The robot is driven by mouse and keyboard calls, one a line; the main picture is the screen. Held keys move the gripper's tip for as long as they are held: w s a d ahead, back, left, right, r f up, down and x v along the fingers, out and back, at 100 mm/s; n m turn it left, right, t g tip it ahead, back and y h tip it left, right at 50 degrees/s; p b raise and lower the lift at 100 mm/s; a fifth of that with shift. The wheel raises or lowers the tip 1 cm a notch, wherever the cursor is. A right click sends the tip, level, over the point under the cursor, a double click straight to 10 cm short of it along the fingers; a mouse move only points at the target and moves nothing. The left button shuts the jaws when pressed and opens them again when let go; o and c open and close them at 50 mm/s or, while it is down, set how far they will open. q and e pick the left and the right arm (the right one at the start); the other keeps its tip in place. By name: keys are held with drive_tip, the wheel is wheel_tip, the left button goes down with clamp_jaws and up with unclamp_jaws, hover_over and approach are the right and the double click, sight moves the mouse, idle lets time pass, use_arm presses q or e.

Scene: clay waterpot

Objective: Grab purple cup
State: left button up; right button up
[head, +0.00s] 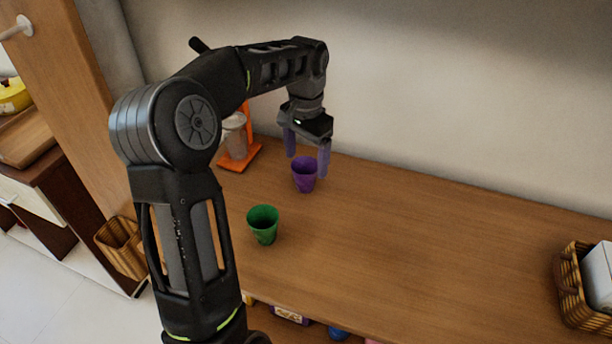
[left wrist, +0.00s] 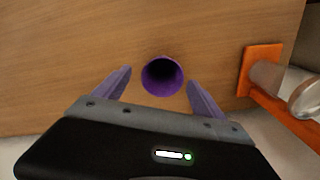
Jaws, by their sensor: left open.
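The purple cup (head: 305,176) stands upright on the wooden counter (head: 400,235) near the wall. My left gripper (head: 308,165) is open above the cup, its two purple-grey fingers apart on either side of the cup in the head view. In the left wrist view the cup (left wrist: 162,76) shows its open mouth, just ahead of and between the fingertips of my left gripper (left wrist: 160,80). I see no finger touching it. My right gripper is not in view.
A green cup (head: 263,225) stands on the counter in front of the purple one. An orange stand with a clear container (head: 235,140) is close on the left by the wall. A wicker basket (head: 574,290) is at the far right. The counter's middle is clear.

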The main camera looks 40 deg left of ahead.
sight(305, 177)
use_arm(q)
drive_tip(key=shift+f, duration=0.8)
drive_tip(key=shift+a+f+p, duration=0.15)
drive_tip(key=shift+f+p, duration=0.15)
drive_tip(key=shift+f, duration=1)
drive_tip(key=shift+a+f+p, duration=0.1)
drive_tip(key=shift+f+p, duration=0.15)
drive_tip(key=shift+f, duration=1.05)
drive_tip(key=c, duration=1.4)
wheel_tip(305, 177, up, 10)
drive_tip(key=shift+b, duration=0.4)
